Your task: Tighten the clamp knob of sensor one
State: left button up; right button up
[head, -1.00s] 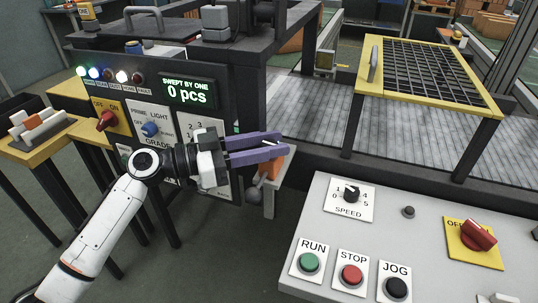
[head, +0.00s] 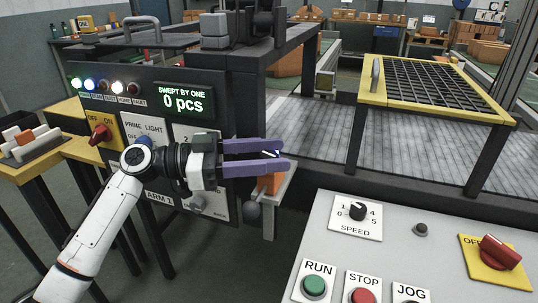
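My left gripper (head: 279,157) has two purple fingers pointing right, spread apart. It is over an orange block (head: 270,184) on a pale stand (head: 283,190) beside the dark control cabinet. A small white-and-dark piece (head: 268,154) shows between the fingers; I cannot tell whether it is touched. A grey round knob (head: 252,213) sits low at the left of the stand. I cannot tell whether this is the clamp knob of sensor one, and no sensor label is legible. My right gripper is not in view.
The cabinet has a display (head: 187,104) reading 0 pcs, a red switch (head: 101,133) and small lamps. A grey console (head: 400,230) with RUN, STOP and JOG buttons fills the lower right. A yellow-framed grid (head: 430,82) stands above a grey conveyor (head: 325,150).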

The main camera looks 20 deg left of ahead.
pick_arm(q)
jog(key=b+v, duration=0.1)
jog(key=v, duration=0.9)
jog(key=shift+a, duration=0.15)
jog(key=shift+s, duration=0.1)
